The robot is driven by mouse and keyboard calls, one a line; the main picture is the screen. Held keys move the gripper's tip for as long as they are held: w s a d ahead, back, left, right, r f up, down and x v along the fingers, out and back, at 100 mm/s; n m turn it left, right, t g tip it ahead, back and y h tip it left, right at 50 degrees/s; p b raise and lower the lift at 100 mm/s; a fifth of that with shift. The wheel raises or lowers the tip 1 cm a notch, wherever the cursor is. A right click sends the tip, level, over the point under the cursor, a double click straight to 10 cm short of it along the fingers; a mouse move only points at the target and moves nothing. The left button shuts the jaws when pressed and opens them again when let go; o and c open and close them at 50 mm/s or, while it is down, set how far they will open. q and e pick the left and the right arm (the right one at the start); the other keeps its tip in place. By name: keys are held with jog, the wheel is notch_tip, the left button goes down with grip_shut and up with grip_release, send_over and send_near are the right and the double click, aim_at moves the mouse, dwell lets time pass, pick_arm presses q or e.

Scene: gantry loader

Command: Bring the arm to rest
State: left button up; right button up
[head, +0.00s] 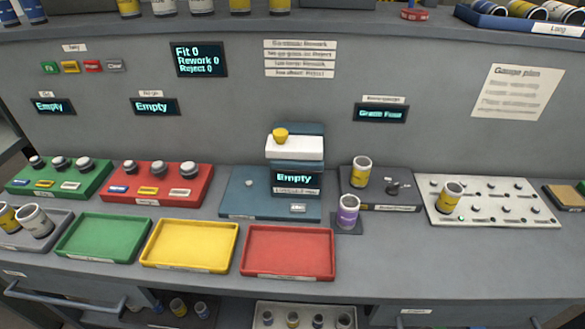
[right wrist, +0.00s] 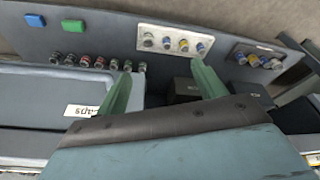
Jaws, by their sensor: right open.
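My right gripper (right wrist: 162,70) shows in the right wrist view with its two green fingers spread apart. Nothing is between the fingers. Beyond them are a white tray (right wrist: 150,31) with several small cylinders and a row of small dark-capped parts. Neither of my grippers shows in the head view, so the bench there is unobstructed. My left gripper is in neither view.
Green (head: 65,250), yellow (head: 152,260) and red (head: 252,272) empty trays line the bench front. A blue station (head: 240,210) reading Empty stands mid-bench. A white panel (head: 520,214) holds another cylinder (head: 449,197).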

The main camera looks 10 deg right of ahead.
notch_tip(320, 180, down, 12)
jog(key=s, duration=0.2)
jog(key=s+d+f+g, duration=0.2)
jog(key=s+d+f, duration=0.1)
jog(key=s+f, duration=1.4)
jog(key=shift+s+f, duration=0.25)
jog(key=shift+s, duration=0.05)
